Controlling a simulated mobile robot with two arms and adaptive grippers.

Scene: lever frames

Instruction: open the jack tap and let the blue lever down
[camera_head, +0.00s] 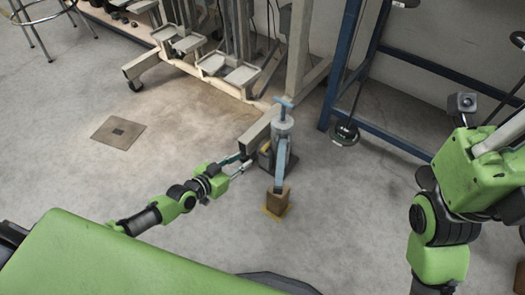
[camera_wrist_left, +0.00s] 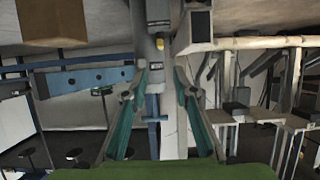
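The grey jack (camera_head: 283,128) stands upright on the floor with a blue T-shaped handle (camera_head: 284,104) on top. Its blue lever (camera_head: 281,160) points towards me, its near end above or at a wooden block (camera_head: 276,203); I cannot tell whether they touch. In the left wrist view the blue lever (camera_wrist_left: 85,80) runs to the left, apart from the wooden block (camera_wrist_left: 55,20). My left gripper (camera_head: 244,164) is beside the jack's lower left side. Its fingers (camera_wrist_left: 160,78) are open, with a small yellow-tipped part (camera_wrist_left: 159,43) just beyond them, possibly the tap. My right gripper is out of view.
A pale beam end (camera_head: 248,140) sits close above my left gripper, against the jack. Wheeled pale frames (camera_head: 225,70) stand behind, and a blue metal frame (camera_head: 380,140) at the right. A square floor plate (camera_head: 118,132) lies left. The floor around the block is clear.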

